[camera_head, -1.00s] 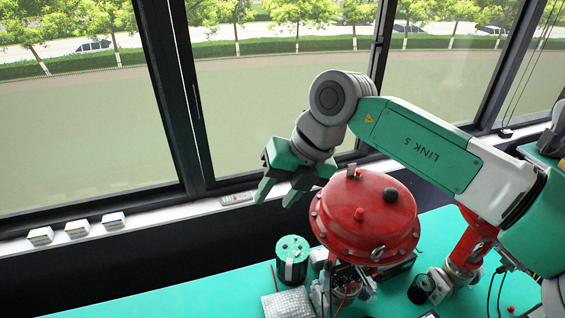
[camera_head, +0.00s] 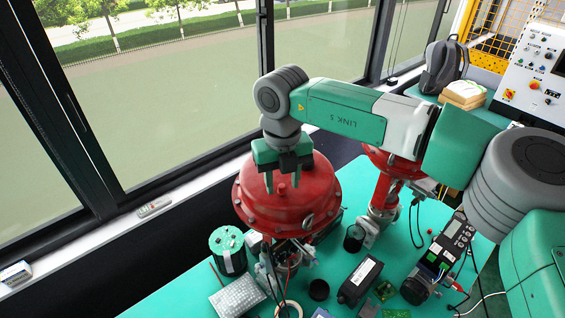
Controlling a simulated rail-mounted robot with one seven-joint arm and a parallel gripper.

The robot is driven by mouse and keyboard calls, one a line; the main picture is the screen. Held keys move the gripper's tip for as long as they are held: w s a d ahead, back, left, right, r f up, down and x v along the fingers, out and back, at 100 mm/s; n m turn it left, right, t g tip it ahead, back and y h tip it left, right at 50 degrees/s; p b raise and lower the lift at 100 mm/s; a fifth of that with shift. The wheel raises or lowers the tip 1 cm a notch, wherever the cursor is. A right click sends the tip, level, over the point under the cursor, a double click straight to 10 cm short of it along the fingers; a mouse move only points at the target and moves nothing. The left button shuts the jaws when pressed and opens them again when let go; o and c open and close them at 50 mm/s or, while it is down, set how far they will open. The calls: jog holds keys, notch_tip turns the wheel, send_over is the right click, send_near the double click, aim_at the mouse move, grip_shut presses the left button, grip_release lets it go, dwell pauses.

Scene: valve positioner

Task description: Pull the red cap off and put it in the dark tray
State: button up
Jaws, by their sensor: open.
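My gripper (camera_head: 282,186) is open, with its two fingers pointing down at the large red domed valve actuator (camera_head: 265,211) in the head view. The fingertips overlap the top of the dome in the picture; I cannot tell how far above it they are. The red cap cannot be made out against the red dome, and my gripper covers part of the dome's top. I cannot pick out a dark tray for sure in this view.
A second red actuator (camera_head: 388,163) stands behind my arm. Windows and a sill with a remote (camera_head: 154,207) border the left.

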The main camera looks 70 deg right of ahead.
jog(key=shift+f, duration=0.35)
jog(key=shift+c, duration=0.2)
jog(key=c, duration=0.8)
grip_shut()
